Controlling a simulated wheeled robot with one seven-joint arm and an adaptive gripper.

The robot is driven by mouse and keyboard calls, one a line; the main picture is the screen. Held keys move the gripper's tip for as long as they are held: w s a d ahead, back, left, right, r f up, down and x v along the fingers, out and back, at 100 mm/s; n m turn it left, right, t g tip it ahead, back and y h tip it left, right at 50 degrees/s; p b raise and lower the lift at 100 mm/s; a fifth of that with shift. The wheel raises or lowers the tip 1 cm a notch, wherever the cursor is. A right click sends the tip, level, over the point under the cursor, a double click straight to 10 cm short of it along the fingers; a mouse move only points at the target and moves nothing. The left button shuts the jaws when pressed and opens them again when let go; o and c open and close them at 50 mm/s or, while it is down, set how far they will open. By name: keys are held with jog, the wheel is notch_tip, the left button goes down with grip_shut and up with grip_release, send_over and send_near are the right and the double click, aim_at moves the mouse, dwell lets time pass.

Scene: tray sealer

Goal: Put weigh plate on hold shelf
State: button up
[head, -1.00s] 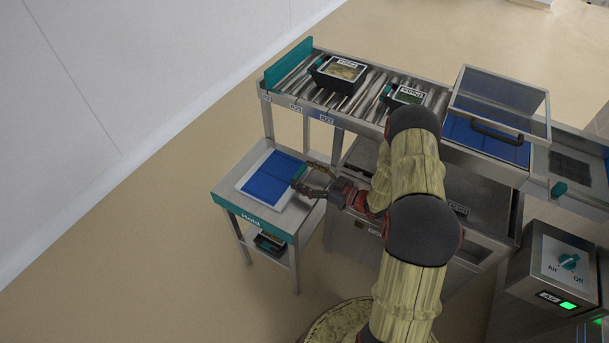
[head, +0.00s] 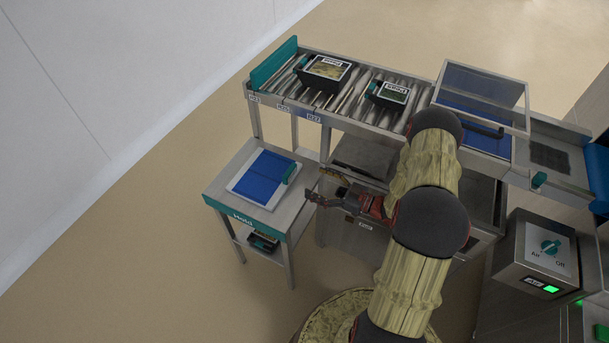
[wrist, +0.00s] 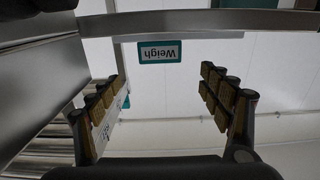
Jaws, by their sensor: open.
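The weigh plate, a flat blue panel with a white border (head: 262,180), lies on top of the hold shelf (head: 286,216), a small steel table with a teal "Hold" strip on its front. The plate's teal handle (head: 291,173) is at its right side. My gripper (head: 316,185) is open and empty, to the right of the handle and apart from it. In the wrist view my gripper's fingers (wrist: 165,76) are spread with nothing between them. Beyond them an upside-down "Weigh" label (wrist: 160,52) with a teal border shows.
A roller conveyor (head: 345,100) behind carries two dark trays, one at left (head: 324,72) and one at right (head: 390,94). A clear lid (head: 483,92) stands over the sealer. An air switch box (head: 540,250) is at right. A lower shelf under the hold table carries a dark tray (head: 263,243).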

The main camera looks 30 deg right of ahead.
jog(key=shift+v, duration=1.35)
jog(key=shift+f, duration=0.1)
